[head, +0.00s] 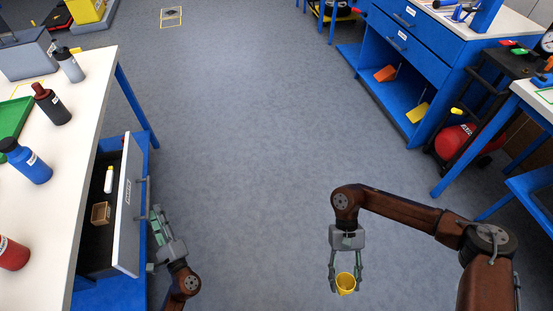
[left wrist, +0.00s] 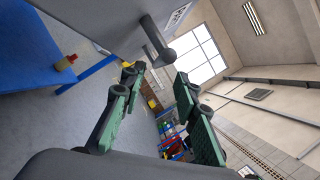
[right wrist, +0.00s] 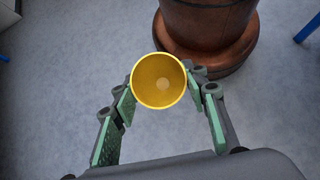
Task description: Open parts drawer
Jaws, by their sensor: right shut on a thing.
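A drawer under the white-topped bench on the left stands pulled out; its grey front (head: 128,205) carries a label too small to read. Its bar handle (head: 143,190) faces the aisle and also shows in the left wrist view (left wrist: 158,42). My left gripper (head: 152,240) is open beside the drawer front, near the handle. In the left wrist view the fingers are apart, with the handle beyond them and nothing gripped. My right gripper (head: 345,275) is shut on a yellow cup (head: 346,284), held over the floor; the cup's open top shows in the right wrist view (right wrist: 158,80).
The drawer holds a white bottle (head: 109,179) and a small wooden box (head: 100,213). Several bottles and a green tray (head: 14,117) are on the bench. A blue cabinet (head: 410,60) and a red tank (head: 455,142) stand at right. The middle floor is clear.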

